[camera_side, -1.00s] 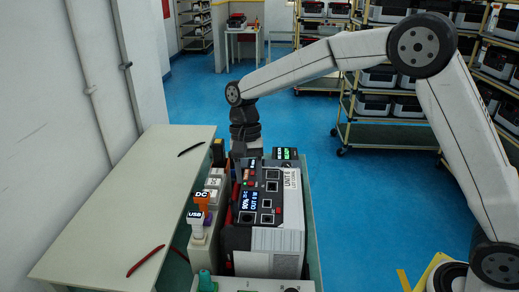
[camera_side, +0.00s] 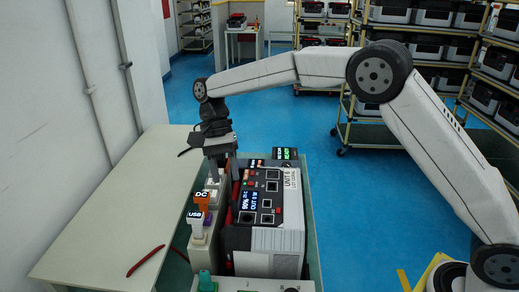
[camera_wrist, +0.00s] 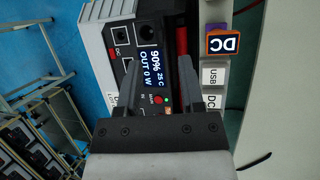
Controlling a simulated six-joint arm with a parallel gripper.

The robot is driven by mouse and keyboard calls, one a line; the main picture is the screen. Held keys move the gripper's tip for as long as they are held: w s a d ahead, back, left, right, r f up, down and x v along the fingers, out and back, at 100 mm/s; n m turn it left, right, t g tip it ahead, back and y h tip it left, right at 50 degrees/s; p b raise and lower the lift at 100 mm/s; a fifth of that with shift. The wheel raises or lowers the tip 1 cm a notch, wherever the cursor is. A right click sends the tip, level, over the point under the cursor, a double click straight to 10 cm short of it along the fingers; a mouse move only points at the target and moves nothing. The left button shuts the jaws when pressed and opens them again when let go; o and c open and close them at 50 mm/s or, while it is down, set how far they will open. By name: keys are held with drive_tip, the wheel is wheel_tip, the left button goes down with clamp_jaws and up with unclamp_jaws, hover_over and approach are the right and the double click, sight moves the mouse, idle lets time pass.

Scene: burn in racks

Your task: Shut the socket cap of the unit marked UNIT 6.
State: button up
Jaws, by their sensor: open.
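The unit marked UNIT 6 (camera_side: 278,240) stands upright in the middle of the side view, with its dark panel of sockets and lit display on top. In the wrist view the unit (camera_wrist: 95,35) shows a display (camera_wrist: 154,72) reading 90%, 25 C, OUT 0 W, with round sockets beside it. I cannot clearly make out the socket cap in either view. My gripper (camera_wrist: 155,88) is open and empty, its two fingers over the panel's edge near the display. In the side view my gripper (camera_side: 222,168) is above the far left of the unit.
An orange DC plug (camera_side: 202,200) and a white USB plug (camera_side: 195,222) stand upright on the strip left of the unit.

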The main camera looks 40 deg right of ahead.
sight(230, 199)
drive_tip(key=shift+x, duration=3.45)
clamp_jaws()
